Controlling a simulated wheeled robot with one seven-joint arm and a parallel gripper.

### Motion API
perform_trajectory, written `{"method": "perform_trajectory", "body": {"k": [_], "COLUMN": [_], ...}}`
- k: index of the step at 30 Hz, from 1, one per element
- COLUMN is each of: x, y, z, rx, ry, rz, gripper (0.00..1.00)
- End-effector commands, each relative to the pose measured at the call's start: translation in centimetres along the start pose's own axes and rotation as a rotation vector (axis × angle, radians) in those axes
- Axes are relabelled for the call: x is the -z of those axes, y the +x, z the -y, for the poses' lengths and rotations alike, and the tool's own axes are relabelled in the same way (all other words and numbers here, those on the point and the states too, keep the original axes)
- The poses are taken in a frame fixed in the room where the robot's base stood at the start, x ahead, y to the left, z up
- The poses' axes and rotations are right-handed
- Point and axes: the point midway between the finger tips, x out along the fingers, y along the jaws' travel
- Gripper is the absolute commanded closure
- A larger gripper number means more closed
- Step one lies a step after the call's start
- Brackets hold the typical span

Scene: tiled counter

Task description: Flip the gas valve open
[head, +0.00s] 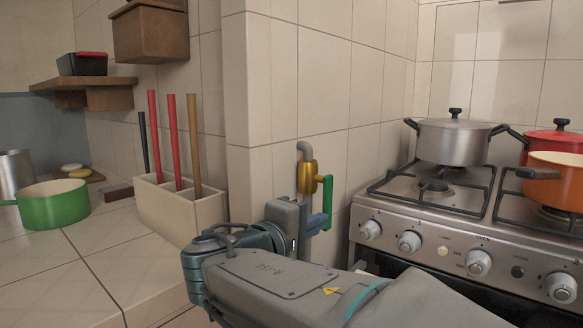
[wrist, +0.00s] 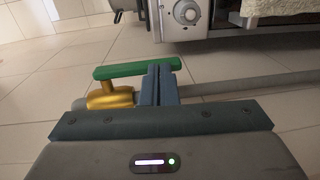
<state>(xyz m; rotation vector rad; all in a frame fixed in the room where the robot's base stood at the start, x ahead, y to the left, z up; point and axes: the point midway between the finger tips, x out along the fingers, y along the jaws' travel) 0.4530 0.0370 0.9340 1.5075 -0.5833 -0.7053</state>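The gas valve has a brass body (head: 307,178) on a grey pipe at the wall corner, left of the stove. Its green handle (head: 328,194) stands upright in the head view, roughly along the pipe. In the wrist view the green handle (wrist: 125,70) lies across the picture above the brass body (wrist: 110,97). My gripper (head: 318,222) is at the handle's lower end. In the wrist view my gripper's fingers (wrist: 160,75) are together, with their tips against or very near the handle's side. I cannot tell whether they touch it.
The stove (head: 430,225) stands right of the valve, with a steel pot (head: 455,142) and an orange pan (head: 556,180) on top. A holder (head: 180,208) with several rods and a green pot (head: 52,204) stand on the left counter.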

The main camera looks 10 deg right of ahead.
Motion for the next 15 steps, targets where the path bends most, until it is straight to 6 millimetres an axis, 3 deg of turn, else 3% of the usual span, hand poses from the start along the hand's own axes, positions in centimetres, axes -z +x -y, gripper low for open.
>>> {"method": "perform_trajectory", "body": {"k": [10,15], "x": [-0.1,0.4], "y": [0.0,-1.9], "z": [0.1,0.4], "rx": [0.002,0.001], "ry": [-0.001,-0.001], "rz": [0.004,-0.002], "gripper": [1.0,1.0]}}
